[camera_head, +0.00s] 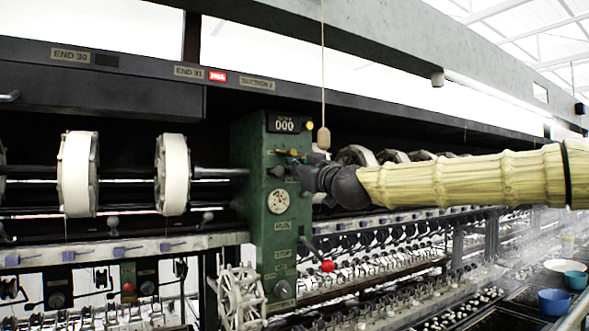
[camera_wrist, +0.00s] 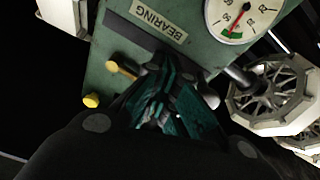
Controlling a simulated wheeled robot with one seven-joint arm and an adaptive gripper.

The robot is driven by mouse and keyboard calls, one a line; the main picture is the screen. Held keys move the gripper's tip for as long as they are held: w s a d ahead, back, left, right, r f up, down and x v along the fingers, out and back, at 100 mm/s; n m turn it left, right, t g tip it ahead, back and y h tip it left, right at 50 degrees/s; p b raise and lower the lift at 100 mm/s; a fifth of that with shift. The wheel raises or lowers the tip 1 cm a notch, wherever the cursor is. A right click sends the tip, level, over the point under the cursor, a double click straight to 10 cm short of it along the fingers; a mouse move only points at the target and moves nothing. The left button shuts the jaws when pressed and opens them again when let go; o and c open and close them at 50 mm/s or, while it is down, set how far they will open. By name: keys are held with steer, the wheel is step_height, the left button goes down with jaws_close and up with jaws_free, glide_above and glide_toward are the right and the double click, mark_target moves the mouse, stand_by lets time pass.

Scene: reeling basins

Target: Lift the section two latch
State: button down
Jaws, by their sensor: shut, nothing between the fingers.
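The green section housing (camera_head: 262,190) stands in the middle of the head view, below a "SECTION 2" plate (camera_head: 257,84). A small brass-yellow lever (camera_head: 288,152) sticks out of its upper face; in the wrist view a yellow-tipped lever (camera_wrist: 122,69) and a round yellow knob (camera_wrist: 91,101) show left of the fingers. I cannot tell for certain which is the latch. My gripper (camera_head: 303,174) is at the housing's upper right, close to its face. In the wrist view my gripper (camera_wrist: 165,105) is shut and empty, its fingers covering part of the housing below the "BEARING" plate.
A dial gauge (camera_head: 279,201) sits just below my gripper, and a red-knobbed lever (camera_head: 327,266) lower down. A cord with a wooden pull (camera_head: 323,138) hangs close by. White reels (camera_head: 173,175) flank the housing.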

steer(key=shift+r+p, duration=0.35)
steer(key=shift+r, duration=0.65)
steer(key=shift+w+d+r, duration=0.1)
steer(key=shift+r, duration=0.1)
steer(key=f+b+v, duration=0.1)
steer(key=b+v, duration=0.8)
steer(key=v, duration=0.7)
steer(key=shift+s+a+f, duration=0.2)
steer(key=shift+f, duration=0.1)
steer(key=shift+w, duration=0.1)
stand_by(0.7)
